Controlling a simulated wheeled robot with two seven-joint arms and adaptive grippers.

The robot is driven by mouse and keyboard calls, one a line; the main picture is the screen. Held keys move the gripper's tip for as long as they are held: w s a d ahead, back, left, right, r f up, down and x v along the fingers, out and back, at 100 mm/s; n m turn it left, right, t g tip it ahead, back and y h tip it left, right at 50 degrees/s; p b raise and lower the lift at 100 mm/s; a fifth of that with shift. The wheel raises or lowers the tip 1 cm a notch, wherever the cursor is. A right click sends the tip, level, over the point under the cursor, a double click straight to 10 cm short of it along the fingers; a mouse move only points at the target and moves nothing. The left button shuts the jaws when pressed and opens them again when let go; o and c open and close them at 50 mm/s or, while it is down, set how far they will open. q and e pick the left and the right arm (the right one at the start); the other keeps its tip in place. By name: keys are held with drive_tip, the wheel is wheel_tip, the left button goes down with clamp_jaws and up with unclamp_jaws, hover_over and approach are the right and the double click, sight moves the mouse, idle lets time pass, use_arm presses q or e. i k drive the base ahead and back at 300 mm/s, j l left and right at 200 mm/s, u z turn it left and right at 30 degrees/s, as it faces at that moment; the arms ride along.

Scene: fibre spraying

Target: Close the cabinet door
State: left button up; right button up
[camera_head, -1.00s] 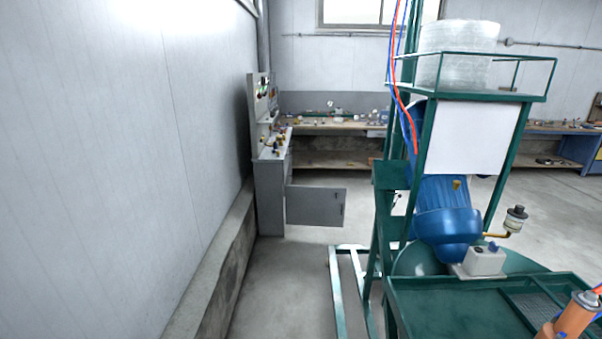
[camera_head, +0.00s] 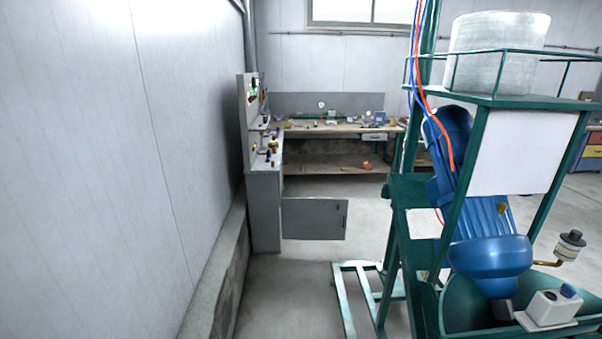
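The grey cabinet (camera_head: 264,212) stands against the left wall, ahead of me and left of the picture's middle. Its grey door (camera_head: 314,219) stands open, swung out to the right of the cabinet body. A small dark handle shows near the door's right edge. The cabinet's upper panel (camera_head: 249,110) carries knobs and buttons. The inside of the cabinet is hidden from this angle. Neither of my grippers is in view.
A green machine frame (camera_head: 448,225) with a blue motor (camera_head: 490,262) fills the right side, its base reaching toward the middle. A low concrete ledge (camera_head: 213,280) runs along the left wall. Clear floor (camera_head: 285,300) lies between them. A workbench (camera_head: 335,129) stands behind.

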sight(302, 218)
drive_tip(key=i+j, duration=0.15)
drive_tip(key=i, duration=0.25)
drive_tip(key=i+j+z, duration=0.1)
drive_tip(key=i, duration=0.25)
drive_tip(key=i+j, duration=0.1)
drive_tip(key=i, duration=0.4)
drive_tip(key=i+j+z, duration=0.15)
drive_tip(key=i, duration=0.35)
drive_tip(key=i+j, duration=0.15)
drive_tip(key=i, duration=0.3)
drive_tip(key=i+j+z, duration=0.15)
drive_tip(key=i, duration=0.35)
drive_tip(key=i+j, duration=0.25)
drive_tip(key=i, duration=0.2)
drive_tip(key=i+z, duration=0.05)
